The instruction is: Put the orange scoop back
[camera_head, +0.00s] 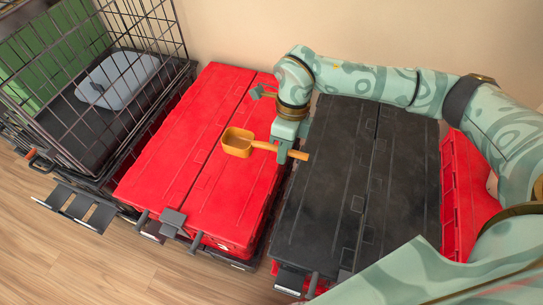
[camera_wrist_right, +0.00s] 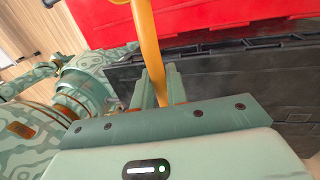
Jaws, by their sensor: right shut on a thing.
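The orange scoop (camera_head: 238,142) is in the air in the head view, above the right side of the red-lidded tote, its handle reaching right over the black lid's edge. My right gripper (camera_head: 284,154) is shut on the scoop's handle. In the right wrist view the orange handle (camera_wrist_right: 148,40) runs up from between the fingers (camera_wrist_right: 158,85); the bowl is mostly out of that frame. My left gripper is not seen in the head view.
A red-lidded tote (camera_head: 170,140) stands in the middle, a black-lidded tote (camera_head: 335,190) to its right. Another red tote (camera_head: 465,185) is at the far right. A wire crate (camera_head: 110,150) holding a blue-grey container (camera_head: 128,75) stands left. Both middle lids look clear.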

